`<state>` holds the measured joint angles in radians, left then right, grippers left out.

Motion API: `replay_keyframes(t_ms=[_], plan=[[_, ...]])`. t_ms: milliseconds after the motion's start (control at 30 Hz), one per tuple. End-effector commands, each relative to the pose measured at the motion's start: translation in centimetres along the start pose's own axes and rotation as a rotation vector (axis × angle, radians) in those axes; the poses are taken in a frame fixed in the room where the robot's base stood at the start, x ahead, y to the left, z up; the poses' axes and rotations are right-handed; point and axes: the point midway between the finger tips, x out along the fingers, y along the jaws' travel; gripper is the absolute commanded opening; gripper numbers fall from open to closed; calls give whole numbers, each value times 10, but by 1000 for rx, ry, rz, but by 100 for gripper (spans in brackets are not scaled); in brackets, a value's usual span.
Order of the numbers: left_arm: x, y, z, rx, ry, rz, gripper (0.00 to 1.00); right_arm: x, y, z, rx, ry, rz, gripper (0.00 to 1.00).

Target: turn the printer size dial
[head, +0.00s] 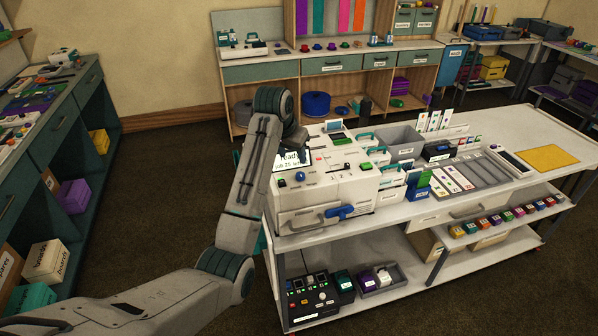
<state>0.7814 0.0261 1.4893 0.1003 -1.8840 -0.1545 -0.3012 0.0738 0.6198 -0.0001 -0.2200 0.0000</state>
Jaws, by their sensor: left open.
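The printer (345,190) is a white machine on the left end of the white workbench. Its screen (288,160) shows text that begins "ready" and is partly covered by my arm. A small blue knob (299,176) sits on its front panel below the screen; I cannot tell for sure whether it is the size dial. A blue lever handle (340,212) is lower on the front. My left gripper (296,140) is open, above the printer by the top of the screen; its fingertips are small and dark here, and I see nothing held. My right gripper is out of view.
The workbench (400,212) also bears a grey bin (402,145), card holders and trays right of the printer. A lower shelf holds a black control box (312,300). A teal cabinet (60,130) stands at left; open floor lies between.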

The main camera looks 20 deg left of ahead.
Motion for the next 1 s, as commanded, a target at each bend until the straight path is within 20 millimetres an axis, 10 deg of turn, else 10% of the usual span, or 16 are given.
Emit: replay_keyframes(t_ms=[700, 1000], plan=[[95, 0, -4, 1, -2, 2, 48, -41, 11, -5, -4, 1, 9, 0], [106, 0, -3, 2, 0, 2, 48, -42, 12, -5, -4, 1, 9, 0]])
